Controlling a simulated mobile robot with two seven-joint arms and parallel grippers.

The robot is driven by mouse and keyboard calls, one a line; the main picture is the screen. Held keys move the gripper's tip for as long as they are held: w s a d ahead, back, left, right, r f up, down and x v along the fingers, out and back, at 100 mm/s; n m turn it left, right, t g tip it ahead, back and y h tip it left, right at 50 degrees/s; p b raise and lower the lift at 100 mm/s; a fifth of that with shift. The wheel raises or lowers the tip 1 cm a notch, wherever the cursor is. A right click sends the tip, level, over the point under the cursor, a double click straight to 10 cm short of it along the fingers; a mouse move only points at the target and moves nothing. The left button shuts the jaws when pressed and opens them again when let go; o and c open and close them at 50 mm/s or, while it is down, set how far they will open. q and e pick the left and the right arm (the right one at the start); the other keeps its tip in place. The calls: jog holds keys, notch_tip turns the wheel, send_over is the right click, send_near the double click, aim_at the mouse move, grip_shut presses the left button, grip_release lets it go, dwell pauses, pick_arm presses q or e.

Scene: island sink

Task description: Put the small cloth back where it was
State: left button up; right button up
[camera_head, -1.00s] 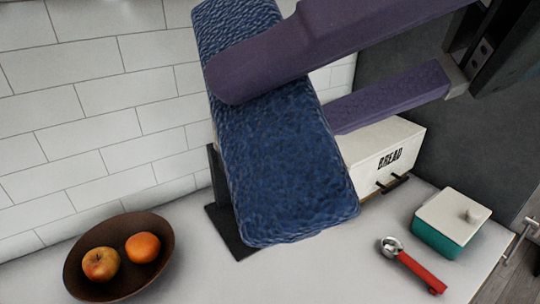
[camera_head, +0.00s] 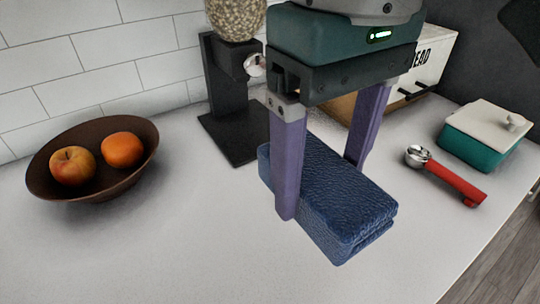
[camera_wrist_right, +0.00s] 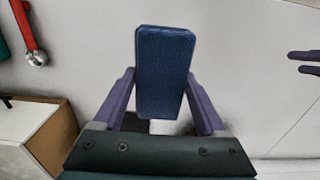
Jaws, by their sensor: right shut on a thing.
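The small cloth (camera_head: 338,195) is a folded, textured dark blue block, low over or on the white counter; I cannot tell whether it touches. My right gripper (camera_head: 322,190) points down and is shut on it, one purple finger on each side. In the right wrist view the cloth (camera_wrist_right: 165,70) lies between the fingertips and sticks out past them. Two purple fingers of my left gripper (camera_wrist_right: 305,63) show at the right edge of that view, apart with a gap and empty.
A brown bowl (camera_head: 45,180) with an apple and an orange stands at left. A black coffee grinder (camera_head: 228,95) stands behind the cloth. A bread box (camera_head: 440,50), a teal lidded box (camera_head: 478,145) and a red-handled portafilter (camera_head: 452,180) are at right. The front counter is clear.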

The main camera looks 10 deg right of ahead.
pick_arm(q)
jog(key=shift+f+b, duration=0.65)
jog(key=shift+f, duration=0.25)
pick_arm(e)
send_over(303, 274)
notch_tip(303, 274, down, 11)
pick_arm(q)
jog(key=shift+f+b, duration=0.4)
pick_arm(e)
notch_tip(303, 274, down, 4)
jog(key=shift+f, duration=0.15)
jog(key=o, duration=1.1)
